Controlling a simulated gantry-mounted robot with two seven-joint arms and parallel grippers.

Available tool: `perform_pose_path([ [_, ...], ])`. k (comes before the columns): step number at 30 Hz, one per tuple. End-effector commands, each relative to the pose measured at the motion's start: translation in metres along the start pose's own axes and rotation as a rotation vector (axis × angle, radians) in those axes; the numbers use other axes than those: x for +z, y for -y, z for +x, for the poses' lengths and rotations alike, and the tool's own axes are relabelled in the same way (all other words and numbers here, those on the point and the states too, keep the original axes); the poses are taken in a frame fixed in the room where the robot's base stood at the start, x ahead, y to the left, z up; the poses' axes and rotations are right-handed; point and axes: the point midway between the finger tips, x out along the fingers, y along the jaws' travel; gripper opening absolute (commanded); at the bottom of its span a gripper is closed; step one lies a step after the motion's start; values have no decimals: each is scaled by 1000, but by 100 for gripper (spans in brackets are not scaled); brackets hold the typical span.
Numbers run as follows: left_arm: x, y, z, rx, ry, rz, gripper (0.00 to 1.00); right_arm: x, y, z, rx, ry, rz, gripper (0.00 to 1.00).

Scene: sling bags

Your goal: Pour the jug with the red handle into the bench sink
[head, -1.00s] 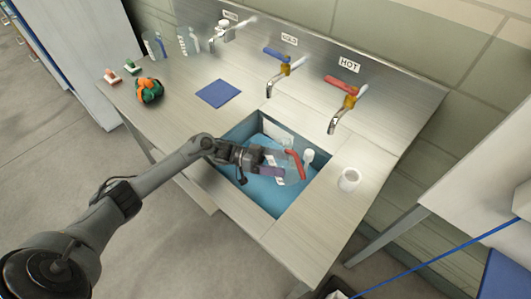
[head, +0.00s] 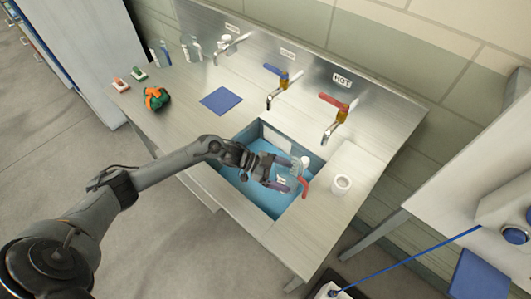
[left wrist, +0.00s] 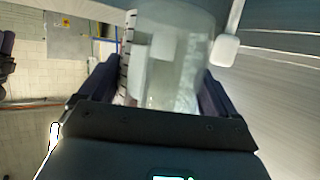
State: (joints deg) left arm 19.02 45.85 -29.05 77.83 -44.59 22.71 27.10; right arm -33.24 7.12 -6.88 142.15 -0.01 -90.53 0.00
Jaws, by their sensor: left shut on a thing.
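The clear jug (head: 291,173) with the red handle (head: 303,187) is held by my left gripper (head: 281,178) over the blue bench sink (head: 238,178). The gripper is shut on the jug's body. In the left wrist view the clear jug (left wrist: 170,65) sits between the two dark fingers, with dark scale marks along one side. The handle does not show there. Its exact tilt, and whether liquid is leaving it, I cannot tell. My right gripper is not in view.
Taps with blue (head: 275,70) and red (head: 333,101) handles stand behind the sink. A white cup (head: 341,184) stands on the bench right of it. A blue mat (head: 221,100), an orange-green object (head: 156,98) and bottles are left. A small white item (head: 305,161) shows beside the jug.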

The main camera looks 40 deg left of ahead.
Motion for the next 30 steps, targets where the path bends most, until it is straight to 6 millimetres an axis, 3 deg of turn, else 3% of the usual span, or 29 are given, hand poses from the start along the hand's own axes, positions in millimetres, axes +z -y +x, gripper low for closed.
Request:
perform_pose_path([
  [17,-2,-1,0,-7,21,19,50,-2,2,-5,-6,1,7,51],
  [30,-29,-2,-10,-7,20,18,50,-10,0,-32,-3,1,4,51],
])
